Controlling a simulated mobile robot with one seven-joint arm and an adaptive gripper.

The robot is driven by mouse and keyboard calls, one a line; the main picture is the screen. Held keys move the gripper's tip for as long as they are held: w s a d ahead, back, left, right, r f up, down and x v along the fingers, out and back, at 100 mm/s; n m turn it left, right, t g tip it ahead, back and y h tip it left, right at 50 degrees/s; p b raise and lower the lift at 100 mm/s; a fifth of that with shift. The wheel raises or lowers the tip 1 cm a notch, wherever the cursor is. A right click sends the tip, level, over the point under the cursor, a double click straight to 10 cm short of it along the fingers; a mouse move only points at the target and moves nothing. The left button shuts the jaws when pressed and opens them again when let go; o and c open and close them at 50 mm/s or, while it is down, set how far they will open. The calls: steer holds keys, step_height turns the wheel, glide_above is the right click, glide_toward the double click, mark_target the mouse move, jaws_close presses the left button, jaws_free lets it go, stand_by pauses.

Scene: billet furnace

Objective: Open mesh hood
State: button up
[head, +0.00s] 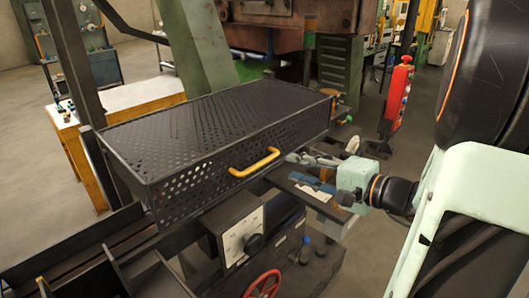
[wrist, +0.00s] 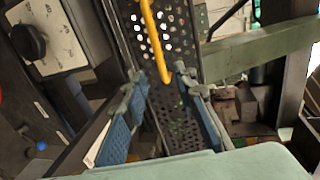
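The mesh hood (head: 205,120) is a black perforated box cover lying flat, closed over the machine bed. Its yellow handle (head: 255,162) is fixed to the front side; the handle also shows in the wrist view (wrist: 152,35), running from the top edge down to an end between my fingertips. My gripper (head: 292,168) is just right of the handle in the head view. In the wrist view my gripper (wrist: 163,84) is open, its blue-padded fingers spread on either side of the handle's lower end. I cannot tell whether a finger touches it.
A control box with a dial (head: 240,235) and a red handwheel (head: 262,284) sit below the hood's front. A green slanted column (head: 198,45) rises behind the hood. A yellow-sided workbench (head: 78,160) stands left, and a red button pendant (head: 398,97) hangs at right.

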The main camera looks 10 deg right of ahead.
mark_target(268, 160)
steer(key=p+x, duration=0.1)
steer(key=x, duration=0.9)
steer(key=shift+w+a+f+p, duration=0.1)
steer(key=shift+w+a+p, duration=0.1)
steer(key=shift+p, duration=0.2)
jaws_close()
